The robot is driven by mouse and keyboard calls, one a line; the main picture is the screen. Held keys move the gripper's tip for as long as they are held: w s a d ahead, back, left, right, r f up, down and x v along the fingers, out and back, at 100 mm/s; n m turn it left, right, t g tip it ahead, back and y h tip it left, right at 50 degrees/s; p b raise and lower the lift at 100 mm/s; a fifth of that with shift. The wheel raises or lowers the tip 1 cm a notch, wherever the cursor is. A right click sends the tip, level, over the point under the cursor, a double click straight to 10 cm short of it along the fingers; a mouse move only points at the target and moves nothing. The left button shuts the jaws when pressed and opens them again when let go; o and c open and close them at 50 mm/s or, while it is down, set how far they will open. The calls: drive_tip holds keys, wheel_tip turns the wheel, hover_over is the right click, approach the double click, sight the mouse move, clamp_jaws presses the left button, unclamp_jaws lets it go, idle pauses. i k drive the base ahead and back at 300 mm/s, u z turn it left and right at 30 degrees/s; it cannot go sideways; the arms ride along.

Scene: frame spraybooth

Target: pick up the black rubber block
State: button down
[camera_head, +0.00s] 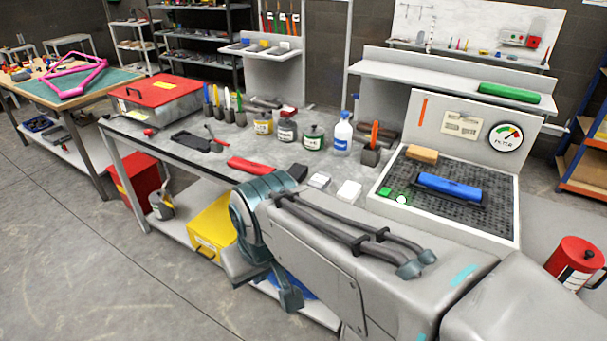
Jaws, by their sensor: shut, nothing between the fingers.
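A small dark block-like shape (298,172) lies on the workbench, right of a red-handled item (252,166) and just behind my arm. It could be the black rubber block, but I cannot tell for sure. My arm hides part of the bench front around it. A flat black piece (188,141) lies farther left on the bench. My arm crosses the lower middle and right of the view, with its teal joint in front of the bench edge. I cannot make out my gripper's fingers; they are not in view.
Several jars, a white spray bottle (342,134) and black holders with coloured handles stand along the bench's back. A red-lidded box (155,92) is at left. A perforated tray (410,214) with a blue-topped tool (450,187) is at right. Bare bench shows around the black piece.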

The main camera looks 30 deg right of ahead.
sight(298, 172)
drive_tip(key=z, duration=0.8)
drive_tip(key=i, duration=1)
drive_tip(key=k, duration=0.5)
drive_tip(key=z, duration=2.3)
drive_tip(key=k, duration=0.7)
drive_tip(key=u, duration=0.85)
drive_tip(key=i, duration=0.35)
drive_tip(key=u, duration=0.1)
